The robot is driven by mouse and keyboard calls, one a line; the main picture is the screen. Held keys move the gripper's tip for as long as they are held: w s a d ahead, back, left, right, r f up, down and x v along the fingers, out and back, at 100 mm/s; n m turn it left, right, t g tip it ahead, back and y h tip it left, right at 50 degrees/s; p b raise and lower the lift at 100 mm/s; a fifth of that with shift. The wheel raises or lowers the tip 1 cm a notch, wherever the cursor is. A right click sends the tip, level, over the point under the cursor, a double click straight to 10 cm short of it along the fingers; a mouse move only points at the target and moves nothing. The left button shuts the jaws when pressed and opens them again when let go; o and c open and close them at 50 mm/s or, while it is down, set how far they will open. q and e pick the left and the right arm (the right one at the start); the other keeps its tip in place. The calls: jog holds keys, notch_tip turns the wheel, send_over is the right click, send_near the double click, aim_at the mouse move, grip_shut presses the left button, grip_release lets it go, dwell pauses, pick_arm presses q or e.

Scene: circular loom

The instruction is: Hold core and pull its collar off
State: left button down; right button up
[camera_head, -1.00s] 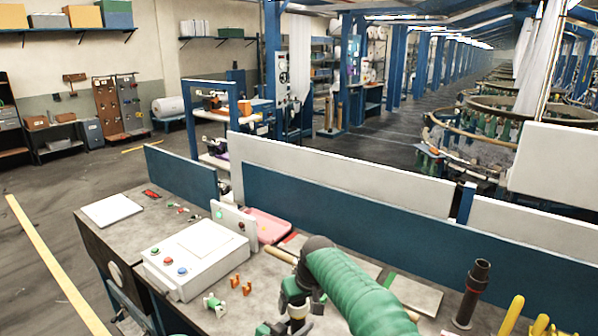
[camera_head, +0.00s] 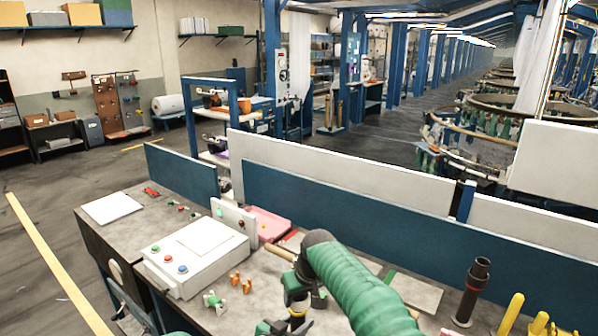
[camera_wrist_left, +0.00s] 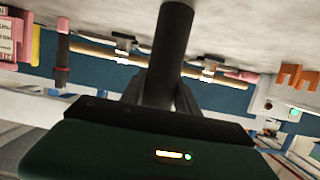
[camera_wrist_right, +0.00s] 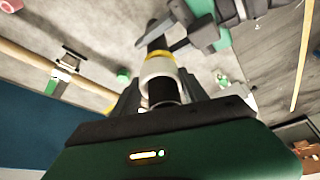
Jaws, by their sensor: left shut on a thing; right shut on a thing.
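The core is a dark tube (camera_wrist_left: 172,50), held between the fingers of my left gripper (camera_wrist_left: 160,90) in the left wrist view. In the right wrist view it runs away from my right gripper (camera_wrist_right: 163,98), and the left gripper's fingers (camera_wrist_right: 182,35) close on its farther part. A pale collar (camera_wrist_right: 160,70) with a yellow band (camera_wrist_right: 160,55) at its far end surrounds the tube. In the head view, my right gripper (camera_head: 300,295) is above my left gripper (camera_head: 268,328); most of the core is hidden there.
A white control box (camera_head: 196,258) with coloured buttons, orange pieces (camera_head: 241,282) and a pink tray (camera_head: 268,224) are on the bench. A dark spool (camera_head: 472,290) stands at right beside yellow pegs (camera_head: 512,313). A blue panel (camera_head: 370,235) borders the bench's back.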

notch_tip(320, 180, up, 9)
dwell(0.6)
dwell(0.5)
pick_arm(q)
jog(key=c, duration=0.8)
grip_release()
jog(key=shift+c, duration=0.2)
